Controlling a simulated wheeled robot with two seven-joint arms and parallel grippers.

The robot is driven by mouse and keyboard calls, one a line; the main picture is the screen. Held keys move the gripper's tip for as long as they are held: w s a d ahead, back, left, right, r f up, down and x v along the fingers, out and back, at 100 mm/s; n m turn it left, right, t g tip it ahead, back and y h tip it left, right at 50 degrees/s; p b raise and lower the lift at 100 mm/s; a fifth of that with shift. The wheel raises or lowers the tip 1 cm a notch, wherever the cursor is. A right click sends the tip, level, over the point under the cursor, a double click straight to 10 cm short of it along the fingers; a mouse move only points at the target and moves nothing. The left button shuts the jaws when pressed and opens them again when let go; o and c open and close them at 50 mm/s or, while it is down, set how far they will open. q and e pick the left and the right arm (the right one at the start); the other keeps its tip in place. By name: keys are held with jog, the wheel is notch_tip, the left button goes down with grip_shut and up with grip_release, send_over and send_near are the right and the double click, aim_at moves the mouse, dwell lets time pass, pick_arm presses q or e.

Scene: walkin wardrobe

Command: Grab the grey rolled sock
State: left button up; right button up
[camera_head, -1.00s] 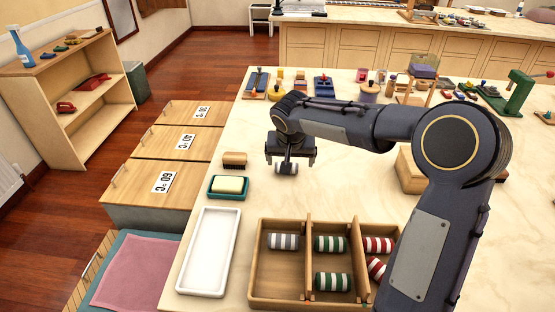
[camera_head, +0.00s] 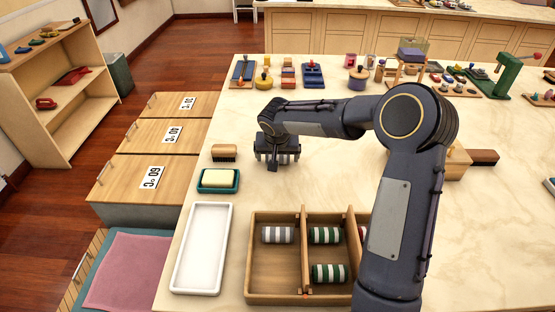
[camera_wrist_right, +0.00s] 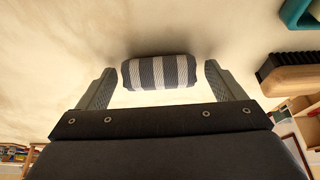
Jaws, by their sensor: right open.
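A rolled sock with grey and white stripes (camera_wrist_right: 160,72) lies on the pale table, between the two fingers of my right gripper (camera_wrist_right: 160,88) in the right wrist view. The fingers are open, with a small gap at each end of the sock. In the head view my right gripper (camera_head: 276,158) is low over the table, right of the brush, and largely hides the sock (camera_head: 291,157). Another grey-and-white rolled sock (camera_head: 277,235) lies in the left compartment of the wooden divided box (camera_head: 275,295). My left gripper is not in view.
A wooden brush (camera_head: 224,153) and a soap in a teal dish (camera_head: 218,190) stand left of my gripper. An empty white tray (camera_head: 202,248) is nearer. Green-striped rolled socks (camera_head: 326,235) lie in the box. My right arm covers the box's right part.

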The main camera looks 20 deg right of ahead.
jog(key=c, duration=1.1)
jog(key=shift+o, duration=0.2)
